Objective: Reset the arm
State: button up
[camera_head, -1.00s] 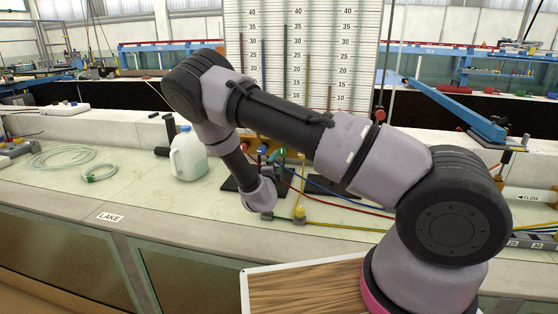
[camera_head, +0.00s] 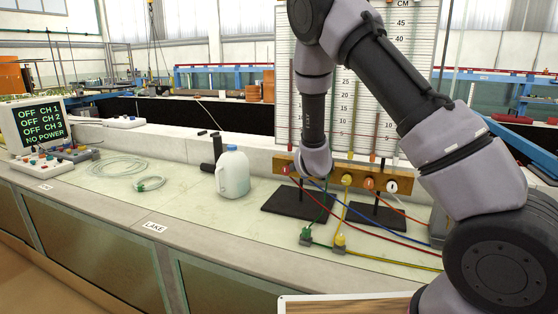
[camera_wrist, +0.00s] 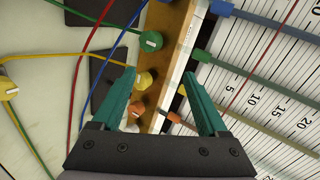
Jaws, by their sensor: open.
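My gripper (camera_wrist: 165,90) shows in the wrist view with its two green fingers spread apart and nothing between them. In the head view my arm reaches up and bends down in front of the scale board (camera_head: 435,60). The wrist end hangs by the left part of the wooden manifold block (camera_head: 327,183). The gripper fingers are hidden in that view.
A white jug (camera_head: 233,175) stands left of the arm on the bench top. Coiled clear tubing (camera_head: 117,167) and a monitor (camera_head: 40,125) reading "NO POWER" are farther left. Red, blue, green and yellow tubes run from the block across the bench. The bench front near the LAKE label (camera_head: 155,227) is clear.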

jog(key=s+d+r+n+g+y, duration=0.1)
jog(key=s+r+n+y, duration=0.15)
jog(key=s+r, duration=0.4)
jog(key=s+d+r+n+g+y, duration=0.1)
jog(key=s+r+n+y, duration=0.15)
jog(key=r, duration=0.65)
jog(key=s+d+r+n+g+y, duration=0.1)
jog(key=s+r+n+y, duration=0.15)
jog(key=s+r, duration=0.35)
jog(key=s+d+r+n, duration=0.1)
jog(key=s+r+n, duration=0.1)
jog(key=s, duration=0.5)
jog(key=s+d+r+n+g, duration=0.1)
jog(key=s+d+r+n, duration=0.1)
jog(key=s, duration=0.5)
jog(key=s+d+r+n, duration=0.1)
jog(key=s+r+n, duration=0.2)
jog(key=s+n, duration=0.2)
jog(key=shift+s+d+r+h, duration=0.3)
jog(key=shift+s+h, duration=0.15)
jog(key=shift+s, duration=0.75)
